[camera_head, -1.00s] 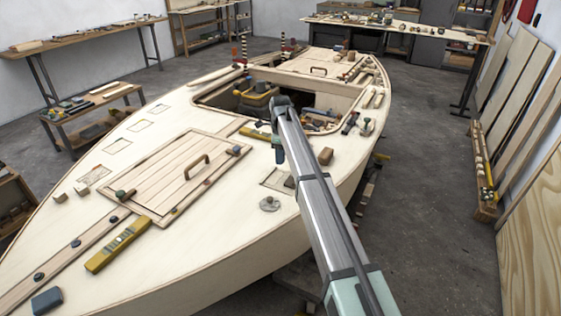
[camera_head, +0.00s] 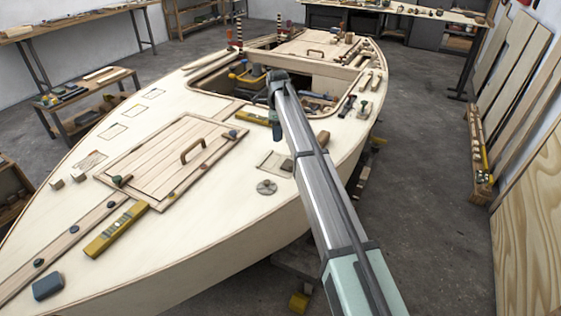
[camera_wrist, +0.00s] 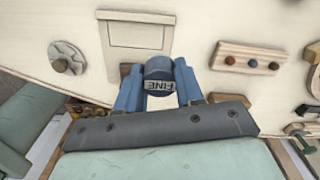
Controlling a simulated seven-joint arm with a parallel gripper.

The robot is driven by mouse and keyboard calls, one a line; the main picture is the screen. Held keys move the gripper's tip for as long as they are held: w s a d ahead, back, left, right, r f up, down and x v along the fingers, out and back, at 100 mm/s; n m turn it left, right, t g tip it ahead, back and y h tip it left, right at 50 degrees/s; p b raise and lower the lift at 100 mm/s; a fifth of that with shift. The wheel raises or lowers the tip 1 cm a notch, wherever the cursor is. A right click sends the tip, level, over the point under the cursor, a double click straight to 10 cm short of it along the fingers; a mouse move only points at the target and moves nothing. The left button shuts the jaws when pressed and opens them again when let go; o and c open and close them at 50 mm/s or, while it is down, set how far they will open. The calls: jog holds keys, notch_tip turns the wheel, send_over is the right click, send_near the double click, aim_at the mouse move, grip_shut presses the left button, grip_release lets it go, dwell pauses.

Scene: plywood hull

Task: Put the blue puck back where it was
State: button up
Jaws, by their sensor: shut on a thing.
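In the head view my gripper (camera_head: 276,118) is over the boat deck, near the cockpit's front edge; the puck is too small there to make out clearly. A rectangular marked patch (camera_wrist: 137,33) lies just beyond and left of the puck in the wrist view. It also shows on the deck (camera_head: 274,162) in the head view. I cannot tell the puck's height over the deck.
A grey disc (camera_head: 266,187) lies on the deck near the marked patch. A wooden strip with coloured dots (camera_wrist: 247,62) is right of my gripper. A hatch with a handle (camera_head: 193,150), a yellow level (camera_head: 116,229) and a blue-grey block (camera_head: 47,286) are left. The open cockpit (camera_head: 215,82) is beyond.

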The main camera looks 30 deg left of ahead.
jog(key=s+d, duration=1.1)
jog(key=d, duration=0.1)
jog(key=shift+w+d+f, duration=0.1)
jog(key=shift+f, duration=2)
jog(key=shift+w+d+f, duration=0.1)
jog(key=shift+f, duration=1.95)
jog(key=shift+f, duration=0.15)
jog(key=o, duration=1)
notch_tip(320, 180, up, 12)
jog(key=shift+r, duration=0.2)
